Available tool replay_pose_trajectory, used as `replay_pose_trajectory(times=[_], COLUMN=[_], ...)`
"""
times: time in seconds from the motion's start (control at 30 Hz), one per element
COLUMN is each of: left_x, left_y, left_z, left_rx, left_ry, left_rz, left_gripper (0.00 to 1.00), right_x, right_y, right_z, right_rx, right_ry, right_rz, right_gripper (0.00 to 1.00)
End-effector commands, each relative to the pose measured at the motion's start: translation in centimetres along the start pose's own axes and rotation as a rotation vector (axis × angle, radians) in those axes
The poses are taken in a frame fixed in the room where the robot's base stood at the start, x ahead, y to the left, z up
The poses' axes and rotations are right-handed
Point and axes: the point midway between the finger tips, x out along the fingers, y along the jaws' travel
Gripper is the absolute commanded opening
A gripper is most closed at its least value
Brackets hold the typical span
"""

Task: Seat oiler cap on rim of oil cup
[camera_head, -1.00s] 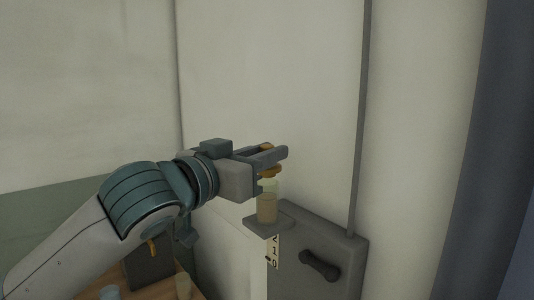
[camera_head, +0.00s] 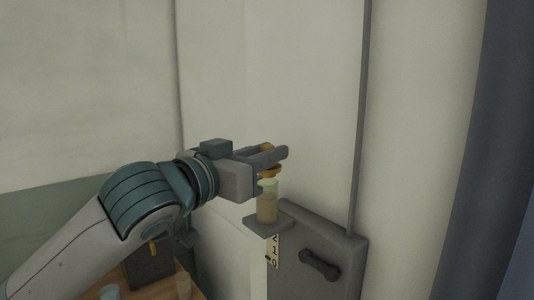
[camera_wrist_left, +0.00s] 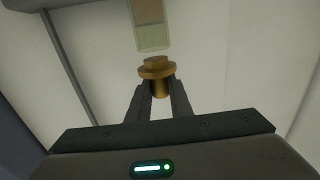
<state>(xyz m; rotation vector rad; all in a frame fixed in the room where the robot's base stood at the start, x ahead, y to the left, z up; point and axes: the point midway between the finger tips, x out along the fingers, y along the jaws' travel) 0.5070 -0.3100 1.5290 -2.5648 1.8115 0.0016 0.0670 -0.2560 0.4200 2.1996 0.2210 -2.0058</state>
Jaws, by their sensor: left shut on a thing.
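My left gripper (camera_head: 270,156) is shut on the brass-coloured oiler cap (camera_head: 272,172). The cap also shows in the left wrist view (camera_wrist_left: 157,70), gripped between the two fingertips (camera_wrist_left: 160,98), with its wide flange facing the cup. The oil cup (camera_head: 267,207) is a clear cylinder with amber content and a pale upper part. It stands upright on a small grey shelf, just below the cap in the head view. In the left wrist view the cup (camera_wrist_left: 150,28) is at the top, with a small gap showing between it and the cap. My right gripper is not in view.
The grey shelf (camera_head: 259,225) juts from a grey wall box (camera_head: 336,250) with a dark handle (camera_head: 319,265) and a marked label strip. A wooden table (camera_head: 155,291) with small containers is at the lower left. A dark curtain hangs at the right.

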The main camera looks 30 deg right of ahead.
Motion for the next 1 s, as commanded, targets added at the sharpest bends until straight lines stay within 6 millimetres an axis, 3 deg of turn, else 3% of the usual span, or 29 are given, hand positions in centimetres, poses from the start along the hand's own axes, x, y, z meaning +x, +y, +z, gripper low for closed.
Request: replay_pose_trajectory(times=[1.0], left_x=[0.0], left_y=[0.0], left_z=[2.1], left_rx=[-0.001], left_ry=[0.000], left_rz=[0.000], left_gripper=[0.00], right_x=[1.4], right_y=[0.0], right_z=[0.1], right_rx=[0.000], right_ry=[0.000], right_rz=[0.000], right_gripper=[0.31])
